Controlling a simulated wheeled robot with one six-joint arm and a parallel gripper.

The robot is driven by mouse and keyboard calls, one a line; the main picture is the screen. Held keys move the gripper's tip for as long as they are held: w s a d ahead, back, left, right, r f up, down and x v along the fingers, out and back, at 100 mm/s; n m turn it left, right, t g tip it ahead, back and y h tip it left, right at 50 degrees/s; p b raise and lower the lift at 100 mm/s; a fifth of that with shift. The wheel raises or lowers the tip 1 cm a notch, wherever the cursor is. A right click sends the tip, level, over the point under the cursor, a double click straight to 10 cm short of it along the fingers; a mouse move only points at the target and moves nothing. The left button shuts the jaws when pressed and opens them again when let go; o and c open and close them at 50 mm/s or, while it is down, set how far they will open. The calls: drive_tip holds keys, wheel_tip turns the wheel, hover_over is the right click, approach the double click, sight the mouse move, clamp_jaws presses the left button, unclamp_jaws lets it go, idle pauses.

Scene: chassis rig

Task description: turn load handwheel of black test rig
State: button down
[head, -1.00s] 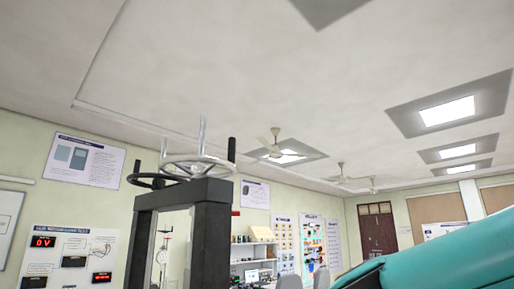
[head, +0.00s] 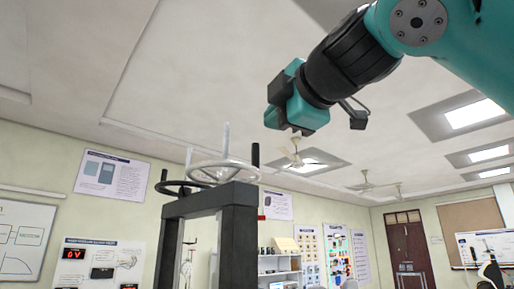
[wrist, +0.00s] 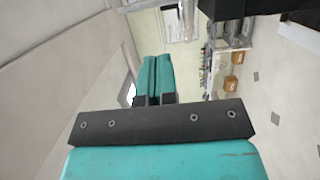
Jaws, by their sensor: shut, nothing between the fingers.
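The black test rig (head: 240,235) is a tall dark frame at the lower left of centre in the head view. A silver handwheel (head: 222,174) lies flat on its top bar, with upright handles at its rim. A darker handwheel (head: 172,187) shows behind it to the left. I cannot tell from a label which is the load handwheel. My gripper (head: 296,114) is above and right of the silver wheel in the picture, apart from it. In the wrist view its teal fingers (wrist: 155,75) are together with nothing between them. The wheels are not visible in the wrist view.
Posters and a display board (head: 95,265) hang on the left wall. Shelves (head: 280,265) stand behind the rig, and a brown door (head: 408,245) is at the far right. A ceiling fan (head: 296,158) hangs in the background. Open space surrounds my gripper.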

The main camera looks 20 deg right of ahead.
drive_tip(key=p, duration=0.3)
approach(257, 147)
drive_tip(key=w+a+f, duration=0.1)
drive_tip(key=w+a, duration=0.2)
drive_tip(key=w, duration=0.3)
drive_tip(key=shift+w+d+f, duration=0.1)
drive_tip(key=shift+w+d, duration=0.35)
drive_tip(key=shift+w, duration=0.25)
